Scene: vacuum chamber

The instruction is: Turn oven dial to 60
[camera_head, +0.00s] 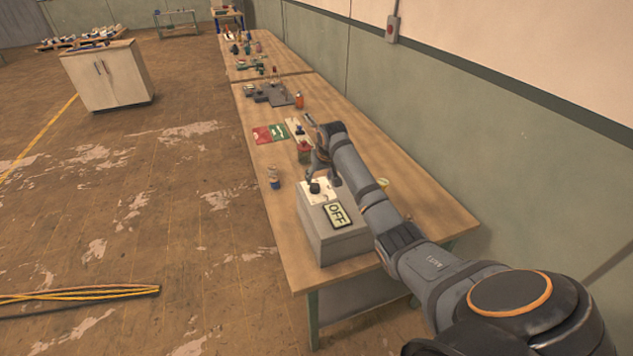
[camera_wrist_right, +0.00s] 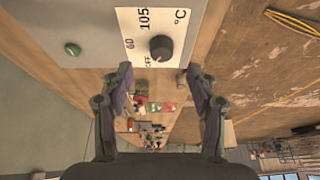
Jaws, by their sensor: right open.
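The oven is a grey box (camera_head: 338,243) at the near end of the long workbench, with a display (camera_head: 337,214) reading OFF. Its white dial plate shows a dark round dial (camera_head: 315,188), which also shows in the right wrist view (camera_wrist_right: 160,48). The plate is marked OFF, 60, 105 and °C. The dial's pointer is too small to read. My right gripper (camera_head: 323,178) is close by the dial. In the right wrist view its open fingers (camera_wrist_right: 160,78) are empty, with the dial ahead between their lines. My left gripper is not in view.
A green button (camera_wrist_right: 72,49) sits on the oven face beside the plate. A jar (camera_head: 304,152), a small blue-based bottle (camera_head: 274,178), red and green cards (camera_head: 270,133) and other items lie on the workbench (camera_head: 257,203) beyond the oven. A wall runs along the right.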

